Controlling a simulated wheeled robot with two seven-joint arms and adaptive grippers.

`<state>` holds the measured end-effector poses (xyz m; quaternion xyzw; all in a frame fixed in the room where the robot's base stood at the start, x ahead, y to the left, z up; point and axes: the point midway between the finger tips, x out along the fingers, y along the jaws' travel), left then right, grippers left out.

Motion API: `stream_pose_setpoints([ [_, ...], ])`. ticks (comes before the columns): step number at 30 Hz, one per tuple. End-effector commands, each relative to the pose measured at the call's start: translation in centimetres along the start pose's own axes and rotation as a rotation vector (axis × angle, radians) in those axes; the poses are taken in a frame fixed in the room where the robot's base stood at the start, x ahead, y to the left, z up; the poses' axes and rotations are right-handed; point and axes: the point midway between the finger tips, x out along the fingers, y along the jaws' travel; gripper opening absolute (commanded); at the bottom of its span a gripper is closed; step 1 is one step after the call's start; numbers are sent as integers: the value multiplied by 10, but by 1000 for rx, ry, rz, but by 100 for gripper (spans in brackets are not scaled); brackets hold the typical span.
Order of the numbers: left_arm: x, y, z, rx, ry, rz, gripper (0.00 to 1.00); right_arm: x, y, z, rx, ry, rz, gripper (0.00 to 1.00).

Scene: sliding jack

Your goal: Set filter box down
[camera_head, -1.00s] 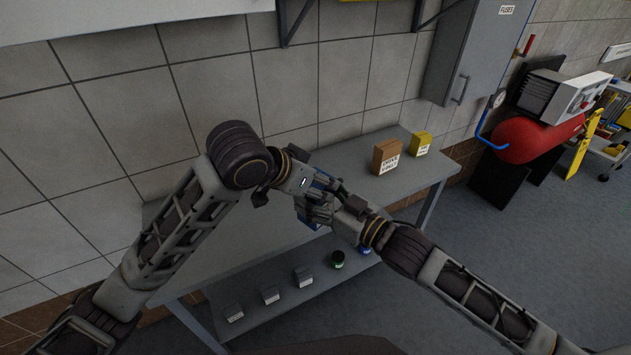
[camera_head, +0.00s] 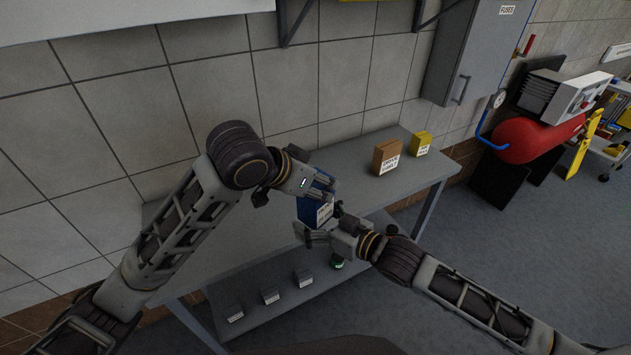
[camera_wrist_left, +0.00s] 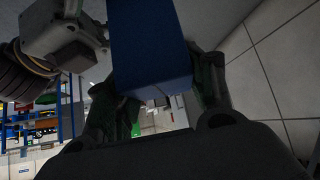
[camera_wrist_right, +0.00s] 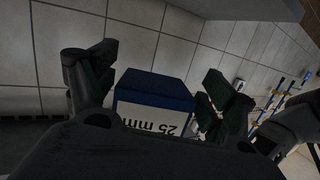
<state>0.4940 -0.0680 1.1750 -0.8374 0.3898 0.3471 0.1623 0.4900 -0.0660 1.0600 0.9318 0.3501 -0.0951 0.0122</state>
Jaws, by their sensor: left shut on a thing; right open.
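The filter box is a blue box (camera_head: 312,212) with a white label, seen above the upper bench surface in the head view. My left gripper (camera_head: 322,188) is shut on it from the upper left. The blue box fills the space between the fingers in the left wrist view (camera_wrist_left: 150,50). My right gripper (camera_head: 322,227) is open, just below and right of the box. In the right wrist view the box (camera_wrist_right: 155,88) shows between the spread fingers, its label reading "25 mm". Whether the box touches the bench is hidden.
The grey bench top (camera_head: 240,228) is clear on its left. A brown box (camera_head: 386,157) and a yellow box (camera_head: 420,143) stand at its right end. Several small grey boxes (camera_head: 270,295) and a dark green-banded jar (camera_head: 337,264) sit on the lower shelf.

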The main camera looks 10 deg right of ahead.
Motion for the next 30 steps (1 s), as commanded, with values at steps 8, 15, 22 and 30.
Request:
stream_pose_setpoints([
  [8, 0, 0, 0, 0, 2, 0, 22, 9, 22, 41, 14, -68, 39, 84],
  [15, 0, 0, 0, 0, 2, 0, 22, 18, 60, 83, 21, -114, 113, 84],
  [22, 0, 0, 0, 0, 2, 0, 22, 22, 104, 144, 34, -182, 202, 84],
  [30, 0, 0, -1, 0, 2, 0, 22, 16, 145, 222, 53, -277, 296, 84],
])
